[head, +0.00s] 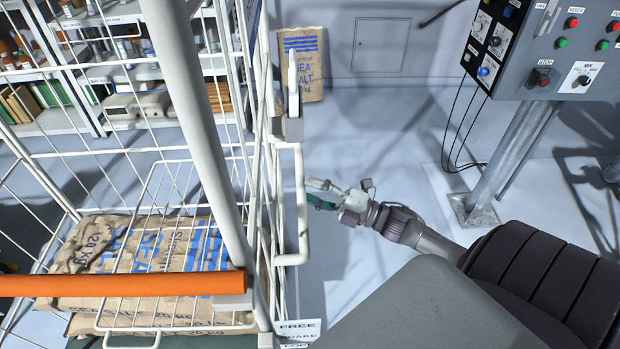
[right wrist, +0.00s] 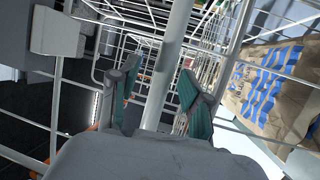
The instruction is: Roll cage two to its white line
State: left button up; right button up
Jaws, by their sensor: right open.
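A white wire roll cage (head: 205,120) with an orange handle bar (head: 120,284) fills the left of the head view. It holds salt sacks (head: 150,245), which also show in the right wrist view (right wrist: 270,95). No cage number or white floor line can be made out. My right gripper (head: 312,192) is open beside the cage's white side handle (head: 303,210). In the right wrist view its green-padded fingers (right wrist: 160,85) stand either side of a white upright bar (right wrist: 168,60); contact cannot be told. My left gripper is not in view.
A FREE/BRAKE/LOCK label (head: 298,328) is at the cage's lower corner. A control panel (head: 560,50) stands on a grey post (head: 510,150) at right. A salt sack (head: 301,65) leans on the back wall. Shelves (head: 130,70) stand behind the cage. Floor between cage and post is clear.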

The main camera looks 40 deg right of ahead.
jog(key=v, duration=1.1)
